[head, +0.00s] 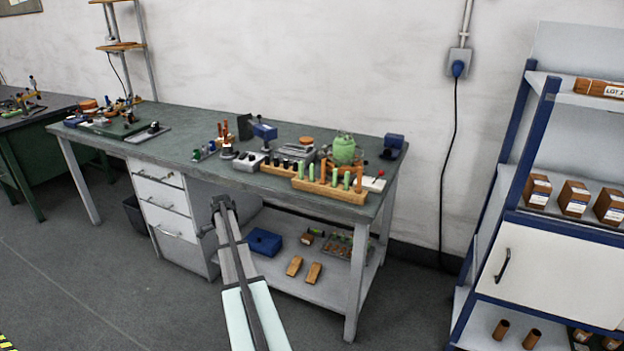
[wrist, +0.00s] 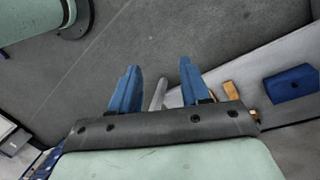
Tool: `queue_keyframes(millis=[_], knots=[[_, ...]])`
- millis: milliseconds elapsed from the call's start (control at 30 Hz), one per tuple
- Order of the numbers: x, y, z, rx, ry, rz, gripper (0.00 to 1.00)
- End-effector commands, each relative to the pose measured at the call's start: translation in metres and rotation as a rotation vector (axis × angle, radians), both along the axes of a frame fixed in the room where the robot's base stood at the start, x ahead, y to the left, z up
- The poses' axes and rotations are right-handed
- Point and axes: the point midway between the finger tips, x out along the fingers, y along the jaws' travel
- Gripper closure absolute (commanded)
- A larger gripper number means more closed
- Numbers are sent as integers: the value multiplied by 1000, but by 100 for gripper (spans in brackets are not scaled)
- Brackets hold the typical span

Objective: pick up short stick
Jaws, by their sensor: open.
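I cannot tell for certain which thing is the short stick. Two short wooden pieces lie on the bench's low shelf, a left one (head: 294,265) and a right one (head: 314,272). In the wrist view, a wooden piece (wrist: 231,90) shows just right of the right finger, partly hidden by my gripper. Upright green and orange handles stand in a wooden rack (head: 330,190) on the bench top. My gripper (wrist: 160,65) is open, with nothing held between its blue fingers. In the head view my gripper (head: 222,203) is in front of the bench, left of the low shelf's wooden pieces.
A blue box (head: 264,242) sits on the low shelf, also in the wrist view (wrist: 291,83). A tray of small parts (head: 345,246) is behind. The bench top (head: 190,150) overhangs the shelf. White drawers (head: 160,195) stand left; a blue-framed shelf unit (head: 510,215) stands right.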

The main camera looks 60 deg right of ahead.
Motion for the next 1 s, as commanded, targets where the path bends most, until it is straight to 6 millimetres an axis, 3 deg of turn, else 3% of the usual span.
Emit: queue_keyframes(millis=[33,100,267,500,700,800,1000], knots=[[0,-30,22,-17,-7,-65,53],[-5,-60,49,-36,-11,-151,53],[-25,-129,114,-76,-21,-351,53],[-75,-222,221,-134,-37,-650,53],[-123,-279,304,-173,-50,-867,53],[-145,-298,337,-186,-55,-953,53],[-172,-318,375,-202,-59,-1054,53]])
